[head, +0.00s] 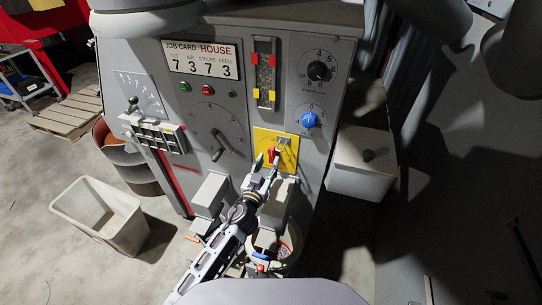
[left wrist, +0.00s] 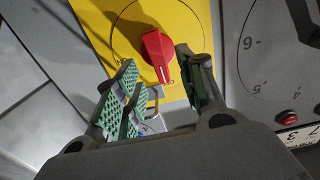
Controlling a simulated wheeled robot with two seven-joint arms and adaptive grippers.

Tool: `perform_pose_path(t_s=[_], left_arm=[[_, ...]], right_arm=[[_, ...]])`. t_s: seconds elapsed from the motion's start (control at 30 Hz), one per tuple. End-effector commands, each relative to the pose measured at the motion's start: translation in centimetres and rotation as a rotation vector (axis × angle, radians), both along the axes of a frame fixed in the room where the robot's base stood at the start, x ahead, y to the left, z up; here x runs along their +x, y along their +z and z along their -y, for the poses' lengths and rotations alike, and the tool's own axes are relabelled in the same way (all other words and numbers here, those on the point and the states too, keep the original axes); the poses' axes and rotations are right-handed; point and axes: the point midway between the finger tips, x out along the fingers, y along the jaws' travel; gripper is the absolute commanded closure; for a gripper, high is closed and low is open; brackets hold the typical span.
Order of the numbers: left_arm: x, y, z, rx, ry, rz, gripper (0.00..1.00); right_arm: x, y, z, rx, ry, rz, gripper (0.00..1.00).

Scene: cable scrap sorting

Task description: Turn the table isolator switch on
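The isolator switch is a red rotary knob (head: 272,153) on a yellow plate (head: 290,153), low on the front of the grey machine panel. In the left wrist view the red knob (left wrist: 157,52) has a pale pointer mark at its lower end, and a dark circle is drawn around it on the yellow plate (left wrist: 92,18). My left gripper (head: 268,159) is open, with its green-padded fingers on either side of the knob. Contact with the knob cannot be told. A metal loop (left wrist: 153,103) shows between the fingers. My right gripper is not in view.
A blue knob (head: 309,120) and a black knob (head: 319,71) sit up and right of the plate. A lever dial (head: 216,146) is to its left. Grey boxes (head: 211,194) jut out below. A white bin (head: 98,214) stands on the floor at left.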

Motion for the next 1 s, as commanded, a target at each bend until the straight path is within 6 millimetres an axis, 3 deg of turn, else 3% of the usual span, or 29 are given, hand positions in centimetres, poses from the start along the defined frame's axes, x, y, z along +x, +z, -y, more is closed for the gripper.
perform_pose_path(t_s=[0.5,1.0], left_arm=[[3.6,0.0,1.2,-0.001,0.0,-0.001,0.61],[4.1,0.0,1.3,0.0,0.0,-0.001,0.63]], right_arm=[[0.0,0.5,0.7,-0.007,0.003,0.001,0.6],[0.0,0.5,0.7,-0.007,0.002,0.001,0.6]])
